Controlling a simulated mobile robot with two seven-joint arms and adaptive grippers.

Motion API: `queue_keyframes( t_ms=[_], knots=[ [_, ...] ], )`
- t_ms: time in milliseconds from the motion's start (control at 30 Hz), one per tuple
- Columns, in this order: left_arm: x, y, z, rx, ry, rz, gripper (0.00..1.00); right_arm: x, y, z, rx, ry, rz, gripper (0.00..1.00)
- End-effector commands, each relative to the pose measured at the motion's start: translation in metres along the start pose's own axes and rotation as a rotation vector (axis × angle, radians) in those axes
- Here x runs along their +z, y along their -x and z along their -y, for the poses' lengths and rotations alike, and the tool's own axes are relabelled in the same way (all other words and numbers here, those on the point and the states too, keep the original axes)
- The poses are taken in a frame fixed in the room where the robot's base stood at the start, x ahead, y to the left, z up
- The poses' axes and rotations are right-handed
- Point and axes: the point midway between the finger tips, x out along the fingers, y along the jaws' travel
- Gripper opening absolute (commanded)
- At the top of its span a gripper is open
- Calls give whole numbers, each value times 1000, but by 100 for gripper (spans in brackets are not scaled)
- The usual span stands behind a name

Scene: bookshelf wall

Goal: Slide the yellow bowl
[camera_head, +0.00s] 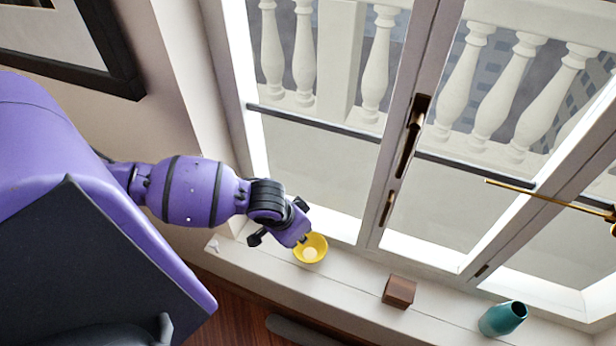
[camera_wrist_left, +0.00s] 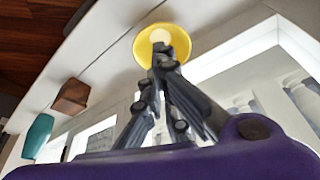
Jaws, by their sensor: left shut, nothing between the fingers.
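The yellow bowl (camera_head: 310,248) sits upright on the white window sill (camera_head: 345,287), close to the window frame. It also shows at the top of the left wrist view (camera_wrist_left: 148,42), with a pale round spot inside. My right gripper is not in view.
A small white item (camera_head: 212,246) is at the sill's left end. The sill between bowl and block is clear.

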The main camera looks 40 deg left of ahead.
Motion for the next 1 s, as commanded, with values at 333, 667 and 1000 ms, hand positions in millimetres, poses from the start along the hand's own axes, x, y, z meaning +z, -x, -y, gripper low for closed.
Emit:
queue_keyframes(
  t_ms=[333, 667, 1000],
  knots=[
    [1, -55, 0, 0, 2, 3, 0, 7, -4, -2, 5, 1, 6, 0],
    [1, -95, 0, 0, 0, 2, 0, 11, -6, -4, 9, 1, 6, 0],
    [0, -98, 0, 0, -1, 0, 0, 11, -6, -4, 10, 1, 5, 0]
  ],
)
